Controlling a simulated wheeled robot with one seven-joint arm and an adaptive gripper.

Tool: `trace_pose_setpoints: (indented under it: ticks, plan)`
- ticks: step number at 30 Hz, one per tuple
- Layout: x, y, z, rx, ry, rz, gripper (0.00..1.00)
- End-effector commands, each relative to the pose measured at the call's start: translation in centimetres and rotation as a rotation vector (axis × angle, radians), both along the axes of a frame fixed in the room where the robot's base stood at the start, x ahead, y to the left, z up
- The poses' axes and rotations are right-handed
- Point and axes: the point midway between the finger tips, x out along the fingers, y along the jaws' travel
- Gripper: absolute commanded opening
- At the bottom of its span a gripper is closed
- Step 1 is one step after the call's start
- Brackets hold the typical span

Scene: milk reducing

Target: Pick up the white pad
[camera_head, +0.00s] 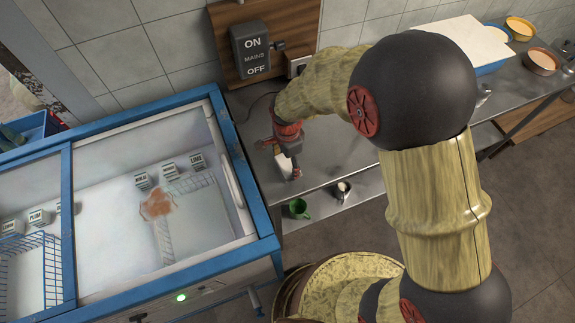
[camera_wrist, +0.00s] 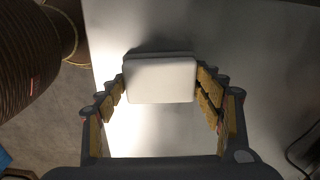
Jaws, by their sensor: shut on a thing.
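The white pad (camera_wrist: 160,80) is a small rounded rectangular block. In the wrist view it sits between the two fingers of my gripper (camera_wrist: 161,88), whose yellowish padded fingertips press on its left and right sides. In the head view my gripper (camera_head: 291,170) is low over the grey metal counter (camera_head: 335,150), and the white pad (camera_head: 282,165) shows partly beside the fingers. A dark shadow lies along the pad's far edge; I cannot tell whether the pad touches the counter.
A blue-framed glass-topped case (camera_head: 262,222) stands left of the counter. A mains switch (camera_head: 252,50) is on the wall behind. A green mug (camera_head: 299,208) and a small metal cup (camera_head: 343,190) stand on a lower shelf. Bowls (camera_head: 520,28) sit at the far right.

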Motion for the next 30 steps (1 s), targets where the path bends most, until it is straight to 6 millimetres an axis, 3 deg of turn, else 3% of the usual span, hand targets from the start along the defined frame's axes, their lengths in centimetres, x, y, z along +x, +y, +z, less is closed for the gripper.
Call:
trace_pose_setpoints:
  ticks: [5,17,23,30]
  plan:
    - [-0.2,-0.1,-0.4,-0.003,0.004,0.0,0.41]
    - [-0.3,-0.1,0.2,-0.004,0.006,0.0,0.41]
    - [-0.1,-0.1,3.1,-0.001,0.002,0.0,0.4]
    - [-3.5,1.9,7.8,0.0,-0.001,0.005,0.4]
